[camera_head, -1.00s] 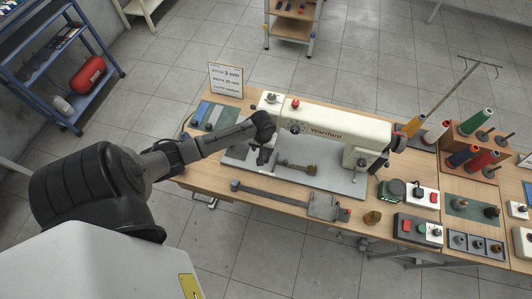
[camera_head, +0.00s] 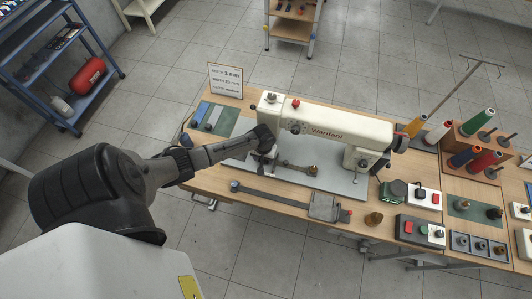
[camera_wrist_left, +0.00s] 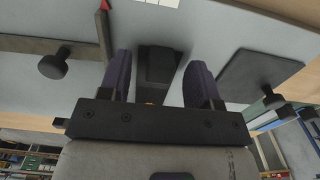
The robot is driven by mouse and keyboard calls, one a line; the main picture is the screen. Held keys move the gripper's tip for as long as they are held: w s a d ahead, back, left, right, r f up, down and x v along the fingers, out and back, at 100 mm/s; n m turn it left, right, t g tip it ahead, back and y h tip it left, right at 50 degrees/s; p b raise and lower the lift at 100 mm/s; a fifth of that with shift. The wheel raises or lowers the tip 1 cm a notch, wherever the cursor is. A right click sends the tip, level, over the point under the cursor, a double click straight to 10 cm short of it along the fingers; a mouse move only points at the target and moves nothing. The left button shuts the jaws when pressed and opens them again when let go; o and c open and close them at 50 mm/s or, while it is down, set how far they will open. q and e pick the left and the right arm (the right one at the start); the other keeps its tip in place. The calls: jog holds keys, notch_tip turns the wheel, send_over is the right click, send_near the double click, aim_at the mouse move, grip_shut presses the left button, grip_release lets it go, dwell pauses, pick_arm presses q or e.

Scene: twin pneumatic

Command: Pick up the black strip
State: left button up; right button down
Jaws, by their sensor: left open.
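My left gripper (camera_head: 263,155) is under the left end of the white sewing machine (camera_head: 335,127), over its grey bed plate (camera_head: 345,184). In the left wrist view its two purplish fingers (camera_wrist_left: 159,72) are spread apart. A dark block (camera_wrist_left: 157,66) shows between them, with a visible gap on each side. No piece is clearly identifiable as the black strip. A long dark grey bar (camera_head: 272,199) lies along the front of the table, ending at a grey block (camera_head: 323,207). My right gripper is out of view.
A sign (camera_head: 226,79) stands at the back left. A short bar with a brown knob (camera_head: 298,168) lies on the bed plate. Thread spools (camera_head: 481,121), a switch box (camera_head: 421,231) and a brown knob (camera_head: 373,219) stand to the right. The machine overhangs my gripper closely.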

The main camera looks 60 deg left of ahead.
pick_arm(q)
jog(key=shift+c, duration=0.2)
jog(key=c, duration=1)
jog(key=shift+o, duration=0.2)
jog(key=shift+r, duration=0.15)
